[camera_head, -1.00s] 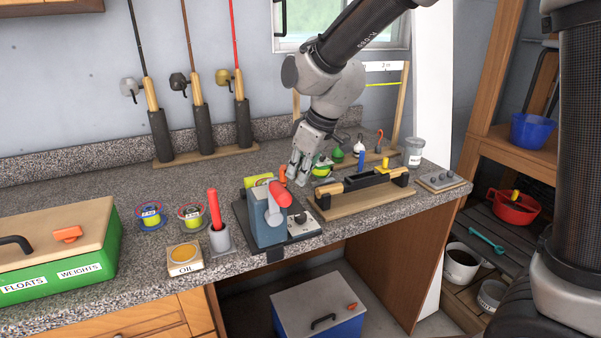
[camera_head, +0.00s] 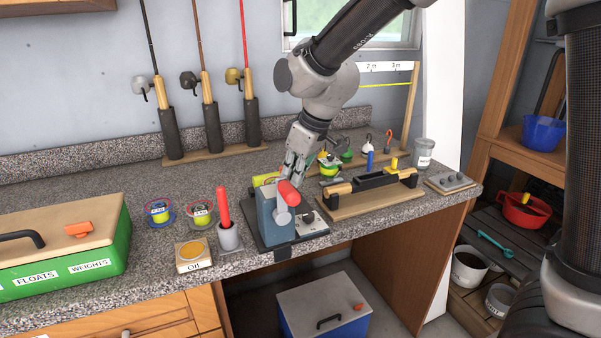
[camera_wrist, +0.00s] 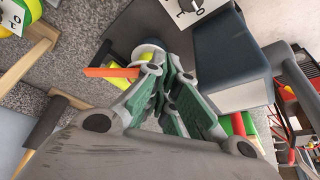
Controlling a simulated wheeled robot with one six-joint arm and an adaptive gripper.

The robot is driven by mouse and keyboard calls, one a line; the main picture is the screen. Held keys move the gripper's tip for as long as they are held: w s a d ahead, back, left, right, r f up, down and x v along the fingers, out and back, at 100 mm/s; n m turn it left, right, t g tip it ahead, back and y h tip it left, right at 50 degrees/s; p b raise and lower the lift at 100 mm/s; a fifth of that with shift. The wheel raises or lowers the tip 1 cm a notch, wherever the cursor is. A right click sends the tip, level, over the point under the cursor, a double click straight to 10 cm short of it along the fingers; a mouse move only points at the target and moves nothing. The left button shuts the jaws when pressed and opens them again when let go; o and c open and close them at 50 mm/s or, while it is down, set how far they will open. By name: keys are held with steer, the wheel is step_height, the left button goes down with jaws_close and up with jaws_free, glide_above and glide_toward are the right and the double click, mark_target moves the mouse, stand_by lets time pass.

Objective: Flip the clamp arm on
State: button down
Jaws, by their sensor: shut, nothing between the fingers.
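The clamp device is a blue-grey block (camera_head: 275,218) on a dark base plate at the front of the counter. In the wrist view, my gripper's fingers (camera_wrist: 168,72) are together beside the dark blue block (camera_wrist: 230,55). An orange strip (camera_wrist: 108,72) lies left of the fingertips, partly hidden behind them.
A white plate with a knob (camera_head: 311,223) is right of the block. A wooden stand (camera_head: 368,204) with a dark holder is further right.

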steer(key=shift+a, duration=1.4)
steer(key=shift+w+d, duration=0.15)
